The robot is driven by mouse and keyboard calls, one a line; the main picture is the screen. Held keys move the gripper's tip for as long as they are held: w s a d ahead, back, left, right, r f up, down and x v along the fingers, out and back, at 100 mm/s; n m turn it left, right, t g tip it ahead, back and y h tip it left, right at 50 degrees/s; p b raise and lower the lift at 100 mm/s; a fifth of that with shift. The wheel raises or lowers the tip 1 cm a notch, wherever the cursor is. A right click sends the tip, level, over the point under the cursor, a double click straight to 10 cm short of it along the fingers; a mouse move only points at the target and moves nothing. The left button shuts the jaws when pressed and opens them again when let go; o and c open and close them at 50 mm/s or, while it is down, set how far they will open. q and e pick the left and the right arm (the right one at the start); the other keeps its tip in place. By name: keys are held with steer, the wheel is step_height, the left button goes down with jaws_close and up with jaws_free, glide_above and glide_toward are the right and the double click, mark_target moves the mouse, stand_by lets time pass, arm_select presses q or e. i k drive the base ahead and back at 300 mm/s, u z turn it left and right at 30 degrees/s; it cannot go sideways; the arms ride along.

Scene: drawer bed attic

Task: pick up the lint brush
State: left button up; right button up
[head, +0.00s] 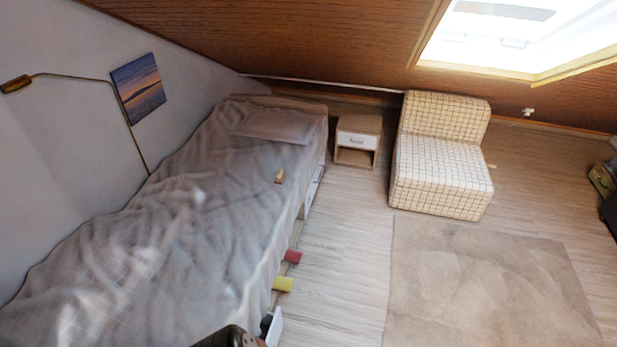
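A small yellowish-tan object (279,176) lies on the grey bed cover (190,190), near the bed's right edge and below the pillow. It may be the lint brush, but it is too small to tell for certain. Neither of my grippers can be made out. A dark brown rounded part shows at the bottom edge, beside the bed's side, and I cannot tell what it is.
A red object (292,256) and a yellow one (283,284) stick out at the bed's right side. A nightstand (357,141), a checked armchair (441,165) and a beige rug (480,285) stand or lie to the right. Wooden floor (345,240) beside the bed is clear.

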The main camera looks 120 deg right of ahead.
mark_target(280, 176)
steer(key=z, duration=2.1)
